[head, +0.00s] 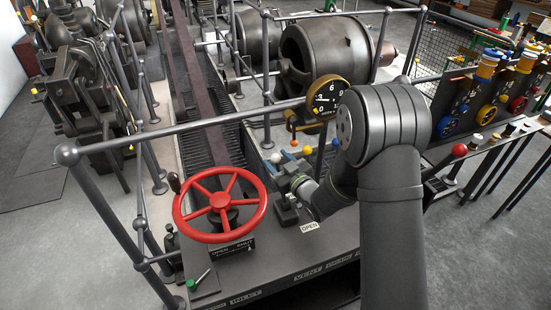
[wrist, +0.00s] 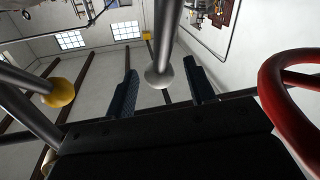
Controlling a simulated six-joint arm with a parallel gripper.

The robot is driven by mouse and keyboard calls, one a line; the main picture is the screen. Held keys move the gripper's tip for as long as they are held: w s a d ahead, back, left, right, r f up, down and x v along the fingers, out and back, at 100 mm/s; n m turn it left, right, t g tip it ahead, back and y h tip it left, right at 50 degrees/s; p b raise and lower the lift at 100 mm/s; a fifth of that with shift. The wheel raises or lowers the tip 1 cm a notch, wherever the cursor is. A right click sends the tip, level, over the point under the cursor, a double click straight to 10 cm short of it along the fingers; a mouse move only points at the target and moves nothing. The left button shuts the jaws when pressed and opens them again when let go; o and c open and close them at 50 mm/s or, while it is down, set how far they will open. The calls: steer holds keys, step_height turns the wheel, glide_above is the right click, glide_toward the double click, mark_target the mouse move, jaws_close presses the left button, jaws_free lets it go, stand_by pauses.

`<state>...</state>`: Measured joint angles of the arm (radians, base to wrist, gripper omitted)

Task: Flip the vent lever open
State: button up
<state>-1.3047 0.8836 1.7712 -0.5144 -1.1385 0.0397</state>
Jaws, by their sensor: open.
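A lever with a white ball knob (wrist: 159,77) shows in the wrist view between my two blue fingers, with a gap on each side. A white ball (head: 307,150) also shows beside my gripper in the head view. My gripper (head: 283,163) is open over the control bench, right of the red wheel; its fingers also show in the wrist view (wrist: 160,92). A small plate reading OPEN (head: 309,227) lies at the bench's front, below my gripper.
A red handwheel (head: 220,204) stands left of my gripper and shows at the right in the wrist view (wrist: 287,95). An orange-yellow ball knob (head: 335,142) and a round gauge (head: 328,97) are close by. Grey railings (head: 190,125) run behind.

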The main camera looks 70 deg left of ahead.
steer(key=shift+s+a, duration=0.15)
steer(key=shift+a, duration=0.6)
jaws_close()
steer(key=shift+d+r+y, duration=0.25)
steer(key=shift+d+y, duration=0.15)
steer(key=shift+d, duration=0.2)
steer(key=d+n+g+y, duration=0.1)
steer(key=d+y, duration=0.2)
steer(key=d, duration=1.4)
steer(key=shift+d+f+y, duration=0.2)
steer(key=shift+f+y, duration=0.1)
steer(key=shift+f, duration=0.15)
